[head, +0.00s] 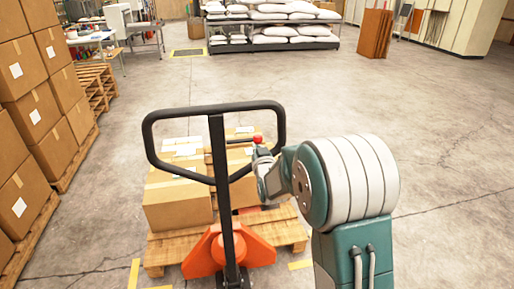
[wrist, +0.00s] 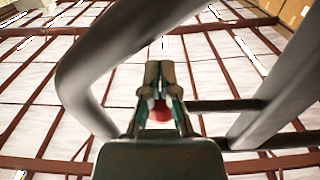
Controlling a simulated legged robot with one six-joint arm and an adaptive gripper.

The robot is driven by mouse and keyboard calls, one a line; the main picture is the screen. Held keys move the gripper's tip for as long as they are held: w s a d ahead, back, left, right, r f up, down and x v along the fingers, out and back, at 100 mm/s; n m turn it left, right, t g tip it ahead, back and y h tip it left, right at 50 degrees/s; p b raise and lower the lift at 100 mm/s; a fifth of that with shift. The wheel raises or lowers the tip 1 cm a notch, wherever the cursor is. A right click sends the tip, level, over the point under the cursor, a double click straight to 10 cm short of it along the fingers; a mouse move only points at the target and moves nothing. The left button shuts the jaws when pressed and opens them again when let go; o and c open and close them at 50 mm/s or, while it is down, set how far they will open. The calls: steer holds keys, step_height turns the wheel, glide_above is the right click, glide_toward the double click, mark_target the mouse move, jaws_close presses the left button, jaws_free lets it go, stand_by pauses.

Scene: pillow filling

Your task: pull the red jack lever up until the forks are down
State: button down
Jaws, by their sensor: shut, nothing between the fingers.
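The red jack lever shows its ball knob (head: 258,139) on a short dark rod, on the right side of the pallet jack's handle post (head: 217,160), inside the black handle loop (head: 150,140). My gripper (head: 261,152) is directly below and beside the knob, shut. In the wrist view my gripper (wrist: 161,68) points up with its fingers together, and the red knob (wrist: 160,112) shows in the gap near the finger bases. I cannot tell whether they touch. The forks are hidden under the wooden pallet (head: 158,250).
Cardboard boxes (head: 178,205) sit on the pallet behind the jack's orange body (head: 205,255). Stacked boxes (head: 35,110) line the left side. A shelf with white sacks (head: 290,30) stands at the back. Open concrete floor (head: 430,130) lies to the right.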

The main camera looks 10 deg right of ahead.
mark_target(258, 140)
steer(key=shift+r, duration=0.1)
steer(key=shift+r, duration=1.9)
steer(key=shift+f, duration=0.1)
stand_by(0.5)
steer(key=shift+f, duration=1.75)
steer(key=s, duration=1.3)
